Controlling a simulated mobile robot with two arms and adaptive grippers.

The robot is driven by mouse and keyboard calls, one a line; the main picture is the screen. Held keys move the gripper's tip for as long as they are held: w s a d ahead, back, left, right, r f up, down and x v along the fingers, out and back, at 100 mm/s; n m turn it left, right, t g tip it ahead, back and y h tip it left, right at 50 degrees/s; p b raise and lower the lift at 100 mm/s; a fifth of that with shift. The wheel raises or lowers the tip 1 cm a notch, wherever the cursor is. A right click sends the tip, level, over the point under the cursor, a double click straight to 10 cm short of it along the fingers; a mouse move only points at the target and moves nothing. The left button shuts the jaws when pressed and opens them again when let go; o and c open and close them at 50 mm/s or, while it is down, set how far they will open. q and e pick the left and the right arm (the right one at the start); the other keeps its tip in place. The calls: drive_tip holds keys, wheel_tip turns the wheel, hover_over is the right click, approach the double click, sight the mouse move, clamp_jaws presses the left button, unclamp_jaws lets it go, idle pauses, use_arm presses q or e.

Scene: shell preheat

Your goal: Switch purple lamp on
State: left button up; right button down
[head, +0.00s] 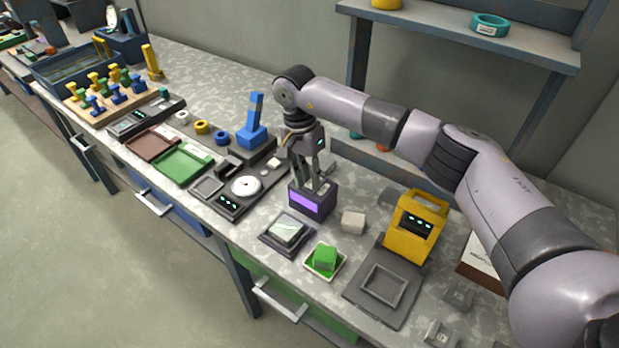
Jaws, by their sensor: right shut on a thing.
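The purple lamp (311,204) is a small dark box with a bright purple front panel, standing on the grey speckled bench in the middle of the view. My right gripper (312,184) points down onto the top of this box. Its fingers are shut on a part at the top of the lamp, and they hide that part, so I cannot tell its shape or position. My left gripper is not in view.
In front of the lamp are a dark plate with a glassy block (287,231) and a green block (325,258) on a small tray. A pale cube (353,221) and a yellow device (416,226) stand to the right. A blue stand (252,130) is behind left.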

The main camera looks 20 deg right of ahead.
drive_tip(key=c, duration=1.7)
unclamp_jaws()
drive_tip(key=r, duration=0.4)
drive_tip(key=w+r, duration=0.1)
drive_tip(key=r, duration=0.3)
drive_tip(key=a+r, duration=0.1)
drive_tip(key=r, duration=0.3)
drive_tip(key=shift+w, duration=0.2)
